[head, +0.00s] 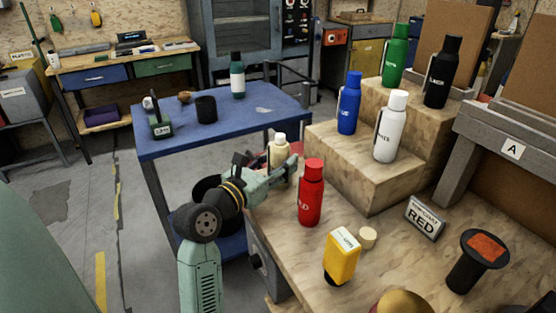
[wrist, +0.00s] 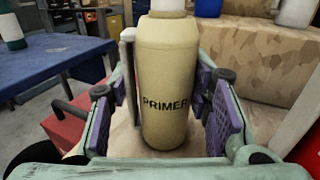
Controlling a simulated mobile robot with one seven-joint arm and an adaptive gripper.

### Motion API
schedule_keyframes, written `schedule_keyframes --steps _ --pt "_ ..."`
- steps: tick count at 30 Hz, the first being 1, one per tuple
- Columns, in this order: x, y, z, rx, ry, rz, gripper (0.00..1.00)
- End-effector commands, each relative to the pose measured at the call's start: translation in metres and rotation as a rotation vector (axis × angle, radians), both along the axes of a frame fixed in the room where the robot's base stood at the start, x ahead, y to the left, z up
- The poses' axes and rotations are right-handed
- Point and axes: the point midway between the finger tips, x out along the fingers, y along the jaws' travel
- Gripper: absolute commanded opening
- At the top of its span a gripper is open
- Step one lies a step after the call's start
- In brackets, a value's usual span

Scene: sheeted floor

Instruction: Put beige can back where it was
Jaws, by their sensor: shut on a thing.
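The beige can (head: 278,153), a bottle-like container with a pale cap, is at the left edge of the wooden workbench in the head view. In the wrist view the beige can (wrist: 167,75) stands upright between my fingers, with PRIMER printed on its front. My gripper (wrist: 165,100) is shut on it, one purple-padded finger on each side. In the head view my gripper (head: 277,168) partly hides its lower part. I cannot tell whether its base touches the bench.
A red bottle (head: 311,195) stands close by on the workbench (head: 300,262), with a yellow bottle (head: 342,256) in front. White (head: 390,130) and blue (head: 349,105) bottles stand on a wooden step block. A blue table (head: 180,140) holds a dark bottle, a black cup and small items.

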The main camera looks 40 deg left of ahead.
Motion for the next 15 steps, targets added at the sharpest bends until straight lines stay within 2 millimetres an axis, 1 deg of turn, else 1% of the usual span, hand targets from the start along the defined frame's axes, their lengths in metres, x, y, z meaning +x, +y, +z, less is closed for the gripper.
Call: schedule_keyframes --steps 9,10,15 --pt "-0.0001 -0.0001 -0.0024 0.002 -0.001 0.000 0.35" --pt "0.0000 0.0000 -0.0021 0.001 0.000 0.000 0.46" --pt "0.0000 0.0000 -0.0016 0.001 0.000 0.000 0.57"
